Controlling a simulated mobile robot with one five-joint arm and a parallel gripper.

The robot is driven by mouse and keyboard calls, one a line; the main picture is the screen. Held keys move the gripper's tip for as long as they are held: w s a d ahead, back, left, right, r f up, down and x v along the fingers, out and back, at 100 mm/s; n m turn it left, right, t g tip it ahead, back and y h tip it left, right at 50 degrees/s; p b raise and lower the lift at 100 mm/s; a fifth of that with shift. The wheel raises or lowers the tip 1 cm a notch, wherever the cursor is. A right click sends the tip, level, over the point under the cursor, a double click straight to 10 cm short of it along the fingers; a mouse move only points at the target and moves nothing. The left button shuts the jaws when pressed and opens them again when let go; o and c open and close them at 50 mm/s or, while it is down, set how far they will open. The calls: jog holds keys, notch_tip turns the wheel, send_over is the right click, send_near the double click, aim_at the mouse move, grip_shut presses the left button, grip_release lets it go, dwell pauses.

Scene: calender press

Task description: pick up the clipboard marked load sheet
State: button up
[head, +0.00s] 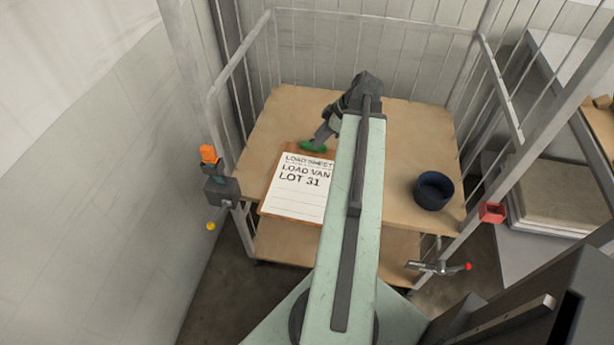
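The clipboard (294,188) is a brown board with a white sheet reading "LOAD SHEET", "LOAD VAN", "LOT 31". It lies on the left part of the wooden shelf of a wire-sided cart. My pale green arm hides its right side.
A dark blue bowl (433,190) stands on the right of the cart's wooden shelf (410,130). Grey cart rails rise around the shelf. A pale wall is close on the left.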

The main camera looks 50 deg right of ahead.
jog(key=b+x, duration=0.1)
jog(key=x, duration=0.2)
jog(key=shift+f+b, duration=0.2)
jog(key=shift+b, duration=0.2)
jog(key=shift+r, duration=0.2)
grip_shut()
jog(key=shift+r+p, duration=0.1)
jog(key=shift+p, duration=0.25)
